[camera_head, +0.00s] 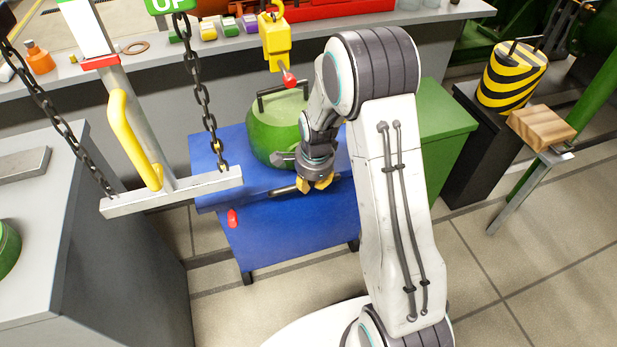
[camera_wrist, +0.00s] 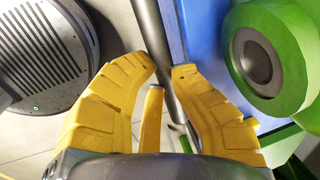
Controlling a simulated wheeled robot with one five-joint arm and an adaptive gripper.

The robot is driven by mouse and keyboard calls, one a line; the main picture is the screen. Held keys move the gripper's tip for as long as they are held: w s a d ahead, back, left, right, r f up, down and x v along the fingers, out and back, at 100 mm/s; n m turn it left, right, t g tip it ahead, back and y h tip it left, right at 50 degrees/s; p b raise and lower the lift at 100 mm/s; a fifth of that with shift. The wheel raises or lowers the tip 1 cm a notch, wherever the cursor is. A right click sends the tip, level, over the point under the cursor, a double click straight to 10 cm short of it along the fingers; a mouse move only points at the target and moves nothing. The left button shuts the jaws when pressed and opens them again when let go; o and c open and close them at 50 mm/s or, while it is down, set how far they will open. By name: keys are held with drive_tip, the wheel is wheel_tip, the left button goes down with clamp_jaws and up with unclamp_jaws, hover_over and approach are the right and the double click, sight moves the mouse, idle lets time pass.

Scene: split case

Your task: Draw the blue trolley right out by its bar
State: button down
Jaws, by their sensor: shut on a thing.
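The blue trolley (camera_head: 290,235) stands on dark legs between a grey cabinet and a green one. Its dark bar (camera_head: 282,191) runs along the upper front side. My gripper (camera_head: 316,184) is at the bar, with its yellow fingers pointing down. In the wrist view my gripper (camera_wrist: 170,74) has its fingers on both sides of the bar (camera_wrist: 151,28) and is shut on it. The blue side (camera_wrist: 203,20) shows beside the bar. A round green case (camera_head: 262,135) with a dark handle rests on the trolley. My arm hides part of the trolley's right side.
A white beam (camera_head: 185,193) hangs on chains at left, in front of the trolley, near the grey cabinet (camera_head: 110,230). The green cabinet (camera_head: 443,125) stands at right. A yellow hoist block (camera_head: 276,38) hangs above the case. Tiled floor (camera_head: 500,270) is open at lower right.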

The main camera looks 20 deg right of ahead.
drive_tip(key=c, duration=1.6)
unclamp_jaws()
drive_tip(key=shift+w+f, duration=0.2)
drive_tip(key=shift+f, duration=0.1)
drive_tip(key=o, duration=0.3)
drive_tip(key=shift+w+f, duration=0.15)
drive_tip(key=shift+w, duration=0.2)
drive_tip(key=o, duration=0.4)
drive_tip(key=shift+r, duration=0.3)
wheel_tip(320, 180, up, 12)
drive_tip(key=s, duration=0.2)
drive_tip(key=shift+s+f, duration=0.2)
drive_tip(key=shift+f, duration=0.05)
drive_tip(key=shift+r, duration=0.1)
drive_tip(key=s+a+r+n+t+p, duration=0.1)
drive_tip(key=s+r+n+p, duration=1.7)
drive_tip(key=s+r, duration=0.4)
drive_tip(key=v, duration=0.4)
drive_tip(key=shift+w, duration=0.2)
